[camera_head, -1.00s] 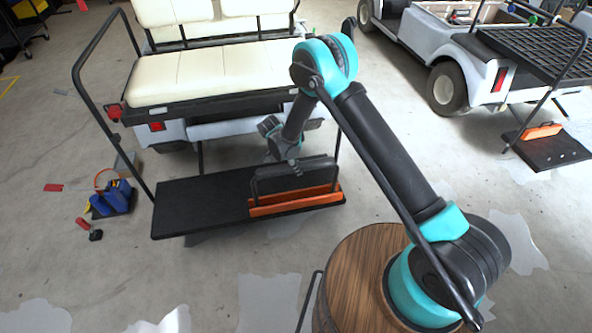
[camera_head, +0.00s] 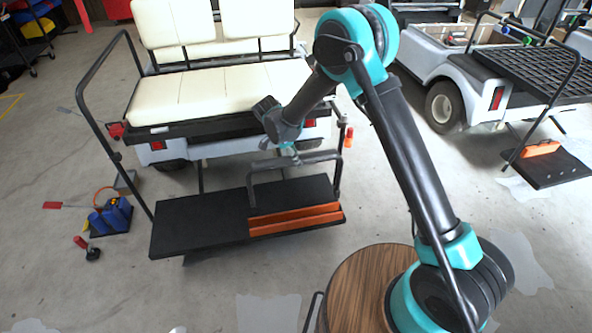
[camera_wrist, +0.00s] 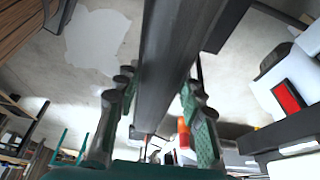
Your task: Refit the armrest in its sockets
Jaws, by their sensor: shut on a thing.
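The armrest (camera_head: 318,157) is a dark bent bar with a leg at each end. My gripper (camera_head: 288,160) is shut on its top bar, which runs between both fingers (camera_wrist: 155,105) in the wrist view. The armrest is above the right part of the cart's black footboard (camera_head: 200,222). Its legs point down towards an orange slotted rack (camera_head: 295,218) on that board. I cannot tell whether the leg ends are clear of the rack. The cart's cream seat (camera_head: 215,90) is behind. I cannot make out the sockets.
A black upright rail (camera_head: 85,110) rises at the footboard's left. A blue tool caddy (camera_head: 110,215) and a red-handled tool (camera_head: 82,243) lie on the floor at left. A wooden drum top (camera_head: 365,275) is in front. A second cart (camera_head: 475,85) stands at right.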

